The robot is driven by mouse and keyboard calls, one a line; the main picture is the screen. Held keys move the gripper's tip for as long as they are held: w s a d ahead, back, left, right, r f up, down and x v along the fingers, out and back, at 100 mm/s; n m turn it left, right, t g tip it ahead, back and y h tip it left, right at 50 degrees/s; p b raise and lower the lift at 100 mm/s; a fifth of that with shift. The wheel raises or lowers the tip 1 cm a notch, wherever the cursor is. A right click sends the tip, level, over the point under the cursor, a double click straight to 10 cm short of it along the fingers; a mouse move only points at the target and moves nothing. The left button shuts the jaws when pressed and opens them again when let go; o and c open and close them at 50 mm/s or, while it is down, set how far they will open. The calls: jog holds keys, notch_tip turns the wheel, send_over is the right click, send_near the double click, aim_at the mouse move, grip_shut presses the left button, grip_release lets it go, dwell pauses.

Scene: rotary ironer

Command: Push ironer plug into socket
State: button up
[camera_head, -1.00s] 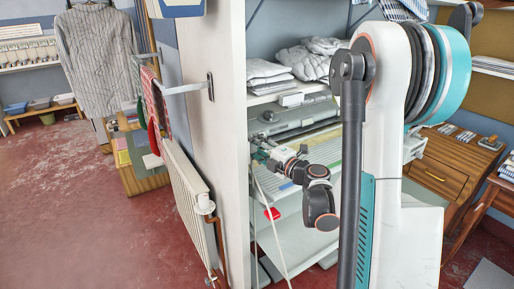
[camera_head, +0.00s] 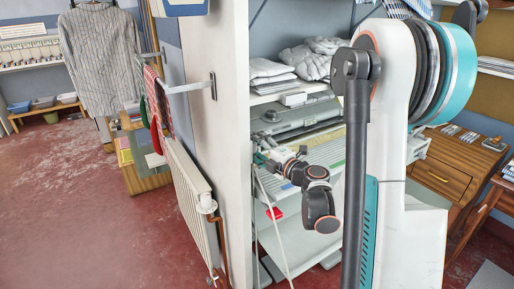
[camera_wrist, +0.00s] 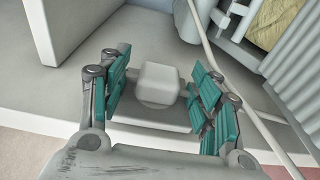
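My gripper (camera_wrist: 160,95) shows in the wrist view with its teal-padded fingers apart. A pale, blocky piece with a rounded base (camera_wrist: 158,82) sits between them, with a gap to the pads on both sides. I cannot tell whether it is the ironer plug or the socket. A white cord (camera_wrist: 225,70) runs down the right of the wrist view, outside the fingers. In the head view my gripper (camera_head: 262,160) is small, beside the wall's edge, and the white cord (camera_head: 276,232) hangs below it. The grey ironer (camera_head: 300,117) stands behind my arm.
A white wall end (camera_head: 232,130) stands just left of my gripper, with a radiator (camera_head: 188,200) and drying rail on its other side. Shelves with folded cloths (camera_head: 268,72) are above the ironer. A red item (camera_head: 274,213) is below my arm. Red floor is open at left.

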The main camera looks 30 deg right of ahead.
jog(key=s+d, duration=0.2)
jog(key=s, duration=0.9)
jog(key=shift+s, duration=0.4)
jog(key=shift+d, duration=0.1)
